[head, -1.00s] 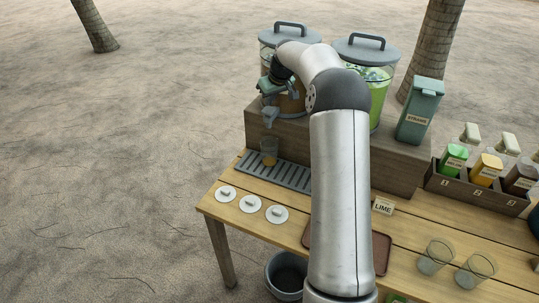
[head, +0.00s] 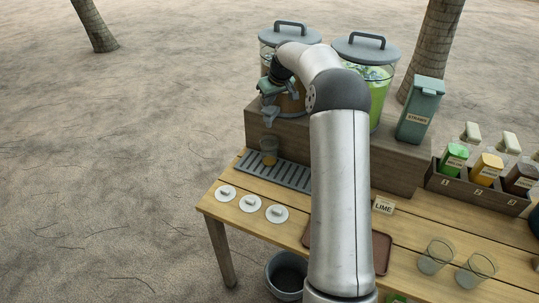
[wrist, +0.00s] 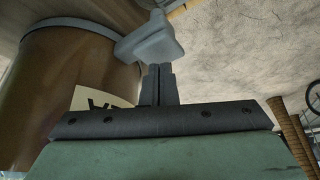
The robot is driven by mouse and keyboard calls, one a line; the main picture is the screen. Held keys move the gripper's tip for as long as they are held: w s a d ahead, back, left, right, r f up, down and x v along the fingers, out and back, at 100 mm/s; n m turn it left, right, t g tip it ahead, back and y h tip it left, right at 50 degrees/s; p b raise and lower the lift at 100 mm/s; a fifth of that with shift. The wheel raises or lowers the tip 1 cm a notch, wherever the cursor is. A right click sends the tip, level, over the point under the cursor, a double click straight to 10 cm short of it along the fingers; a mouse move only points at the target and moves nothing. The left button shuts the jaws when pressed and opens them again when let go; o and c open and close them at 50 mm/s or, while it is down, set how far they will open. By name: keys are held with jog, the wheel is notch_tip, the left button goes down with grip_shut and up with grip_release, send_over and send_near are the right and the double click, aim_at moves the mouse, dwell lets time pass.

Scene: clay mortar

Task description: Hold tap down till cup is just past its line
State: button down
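The left drink dispenser (head: 291,104) holds brown liquid and has a grey tap (head: 270,116) at its front. In the wrist view the tap (wrist: 150,40) is right at my fingertips; whether they touch it is hard to tell. My gripper (wrist: 158,70) has its two dark fingers together, with nothing seen between them. In the head view my gripper (head: 268,92) is small and partly hidden by my arm, just above the tap. A clear cup (head: 269,151) stands upright under the tap on the drip tray (head: 290,176). It holds some brownish liquid; its line is too small to see.
A second dispenser (head: 379,97) with green drink stands to the right, partly behind my arm. A straw box (head: 420,110) is beside it. Three white lids (head: 250,204) lie in front of the tray. Empty cups (head: 436,256) stand at the lower right.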

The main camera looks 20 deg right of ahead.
jog(key=shift+f+b, duration=0.5)
jog(key=shift+f, duration=0.4)
dwell(1.5)
dwell(4.4)
notch_tip(320, 180, up, 7)
jog(key=p, duration=0.5)
